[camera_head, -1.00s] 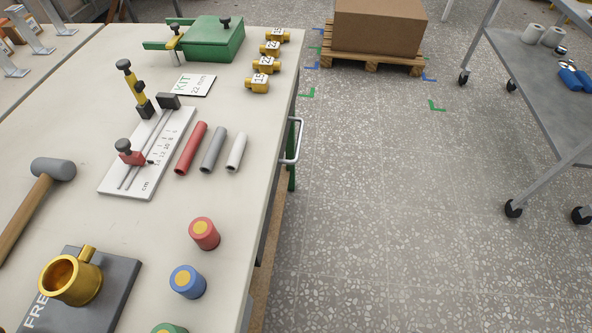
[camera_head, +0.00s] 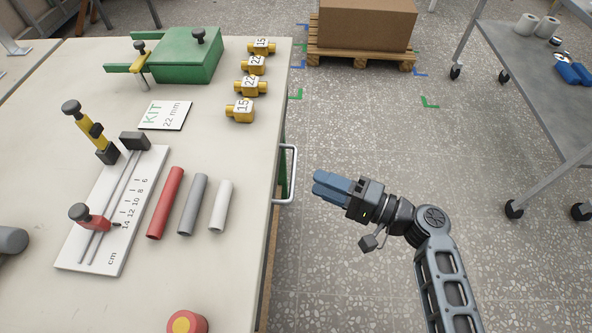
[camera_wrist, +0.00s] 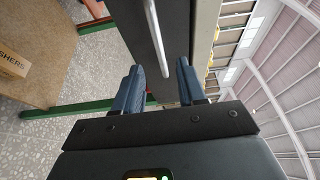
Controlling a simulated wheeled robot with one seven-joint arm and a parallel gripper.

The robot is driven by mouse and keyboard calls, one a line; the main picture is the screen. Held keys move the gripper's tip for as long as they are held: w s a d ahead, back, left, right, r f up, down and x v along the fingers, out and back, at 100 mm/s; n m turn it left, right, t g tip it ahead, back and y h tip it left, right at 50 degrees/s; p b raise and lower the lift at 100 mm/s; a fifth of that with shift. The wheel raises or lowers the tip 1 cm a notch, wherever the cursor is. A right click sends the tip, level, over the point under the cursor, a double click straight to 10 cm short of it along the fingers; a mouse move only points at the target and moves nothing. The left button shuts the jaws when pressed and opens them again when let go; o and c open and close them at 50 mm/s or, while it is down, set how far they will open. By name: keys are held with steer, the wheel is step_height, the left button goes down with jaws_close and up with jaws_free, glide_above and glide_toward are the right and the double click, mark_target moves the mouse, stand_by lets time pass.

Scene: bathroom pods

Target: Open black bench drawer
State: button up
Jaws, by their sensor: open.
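The metal bar handle (camera_head: 292,175) sticks out from the bench's right side in the head view. The drawer front is mostly hidden there under the bench top. In the wrist view the dark drawer front (camera_wrist: 178,28) shows close up, with the handle (camera_wrist: 152,28) running along it. The drawer looks closed. My gripper (camera_head: 320,186) is right of the handle in the head view, with a gap between them. In the wrist view my gripper (camera_wrist: 160,82) is open, its two blue fingers on either side of the handle's line, with nothing held.
The bench top (camera_head: 225,130) carries red, grey and white tubes, a measuring jig (camera_head: 112,215), brass fittings and a green box (camera_head: 188,55). A grey metal cart (camera_head: 530,90) stands right. A carton (camera_head: 365,25) sits on a pallet behind. The floor between is clear.

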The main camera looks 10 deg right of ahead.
mark_target(294, 171)
steer(key=x, duration=0.7)
steer(key=shift+w+a+p, duration=0.1)
steer(key=shift+a+p, duration=0.15)
steer(key=shift+p, duration=0.1)
jaws_close()
